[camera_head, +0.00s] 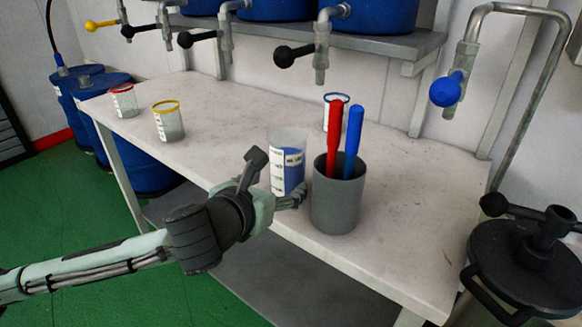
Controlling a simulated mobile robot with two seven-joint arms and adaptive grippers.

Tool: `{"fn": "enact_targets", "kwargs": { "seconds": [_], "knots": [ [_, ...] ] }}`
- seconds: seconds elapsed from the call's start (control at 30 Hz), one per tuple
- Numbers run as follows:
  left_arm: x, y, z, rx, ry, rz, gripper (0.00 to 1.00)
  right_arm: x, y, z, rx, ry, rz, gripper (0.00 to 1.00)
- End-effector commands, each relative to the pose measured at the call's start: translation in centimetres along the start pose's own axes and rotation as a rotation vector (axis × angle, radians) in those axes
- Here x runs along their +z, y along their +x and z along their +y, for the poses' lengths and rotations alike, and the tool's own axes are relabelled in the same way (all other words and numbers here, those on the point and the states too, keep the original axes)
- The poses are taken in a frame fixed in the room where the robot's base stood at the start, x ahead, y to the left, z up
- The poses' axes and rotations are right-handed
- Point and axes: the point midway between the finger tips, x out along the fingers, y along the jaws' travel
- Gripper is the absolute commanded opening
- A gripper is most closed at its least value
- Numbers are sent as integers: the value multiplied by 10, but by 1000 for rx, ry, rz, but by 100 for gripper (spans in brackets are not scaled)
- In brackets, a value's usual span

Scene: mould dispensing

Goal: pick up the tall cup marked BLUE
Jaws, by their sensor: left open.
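A tall clear cup (291,148) with a white label and blue in its lower part stands upright near the table's front edge, left of the grey holder. The lettering on its label is too small to read surely. My left gripper (276,178) is open right at this cup, with one dark finger rising at its left side and the other low at its front right. The gripper hides the cup's lower left; I cannot tell whether the fingers touch it. My right gripper is not in view.
A grey holder (335,205) with a red and a blue stick stands close to the right. A blue-rimmed cup (336,97) is behind it. Red-rimmed (124,102) and yellow-rimmed (168,124) cups stand left on the white table (400,235). Taps (321,50) hang above the back.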

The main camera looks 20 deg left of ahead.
Motion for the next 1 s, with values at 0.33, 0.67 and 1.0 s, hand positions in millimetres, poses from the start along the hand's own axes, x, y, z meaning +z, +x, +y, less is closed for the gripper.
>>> {"fn": "enact_targets", "kwargs": {
  "seconds": [0.33,0.67,1.0],
  "knots": [
    [10,38,-4,0,-7,0,71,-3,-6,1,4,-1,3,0],
    [8,58,-4,-1,-4,1,71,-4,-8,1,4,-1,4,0],
    [8,58,-3,0,-5,1,41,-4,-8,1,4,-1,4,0]
  ]
}}
